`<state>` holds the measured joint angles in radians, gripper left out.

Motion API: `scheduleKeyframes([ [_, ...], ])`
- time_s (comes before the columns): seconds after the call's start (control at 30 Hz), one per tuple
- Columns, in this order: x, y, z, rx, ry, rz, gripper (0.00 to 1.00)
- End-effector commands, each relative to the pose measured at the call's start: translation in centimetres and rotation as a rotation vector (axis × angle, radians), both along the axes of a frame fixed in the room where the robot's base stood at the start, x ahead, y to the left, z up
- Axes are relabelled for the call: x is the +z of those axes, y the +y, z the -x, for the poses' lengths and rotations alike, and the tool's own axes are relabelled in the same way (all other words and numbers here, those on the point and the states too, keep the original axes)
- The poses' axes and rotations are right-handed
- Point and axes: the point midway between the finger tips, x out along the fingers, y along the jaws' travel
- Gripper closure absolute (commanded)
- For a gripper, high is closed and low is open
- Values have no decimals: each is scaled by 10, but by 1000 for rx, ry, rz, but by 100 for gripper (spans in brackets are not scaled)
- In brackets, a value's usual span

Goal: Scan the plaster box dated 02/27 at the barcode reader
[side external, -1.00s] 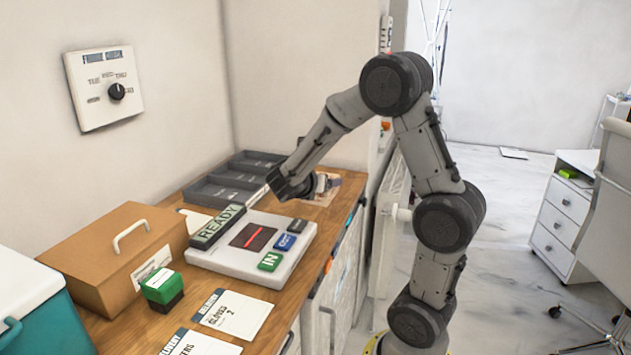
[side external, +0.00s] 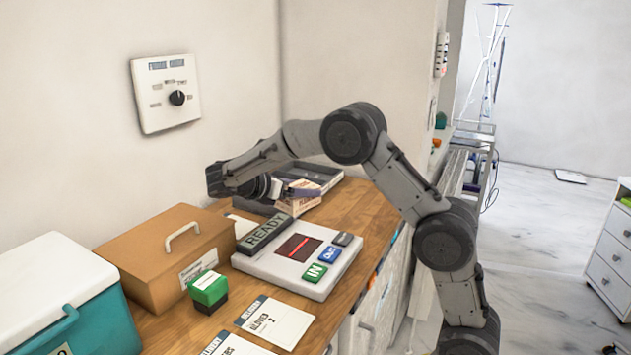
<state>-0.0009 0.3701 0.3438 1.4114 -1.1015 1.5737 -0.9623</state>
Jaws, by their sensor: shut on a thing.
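My gripper (side external: 284,190) is shut on a small peach-coloured box (side external: 299,198), partly hidden by the fingers. The box is tilted and appears to be above the counter, behind the barcode reader and in front of the grey tray. The print on the box is too small to read, so its date cannot be told. The barcode reader (side external: 262,268) is a pale console on the wooden counter. It has a dark window with a red line (side external: 298,247), a raised sign reading READY, a green IN key, a blue OUT key and a dark key.
A grey divided tray (side external: 322,176) stands behind the gripper. A brown case with a handle (side external: 165,250), a green stamp (side external: 208,290), delivery cards (side external: 277,322) and a teal cooler (side external: 105,315) stand left and in front. Bare counter (side external: 350,205) lies right of the box.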

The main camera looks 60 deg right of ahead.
Motion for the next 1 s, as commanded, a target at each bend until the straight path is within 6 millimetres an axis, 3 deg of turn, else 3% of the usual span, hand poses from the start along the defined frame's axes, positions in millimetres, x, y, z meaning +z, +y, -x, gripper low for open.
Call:
scheduleKeyframes([
  [0.5, -59, 0, 0, 2, 3, 0, 72],
  [0.7, -73, 0, 0, 1, 2, 0, 72],
  [0.83, -73, 0, 0, 1, 0, 1, 72],
  [1.0, -57, 0, 0, 2, -4, 0, 72],
])
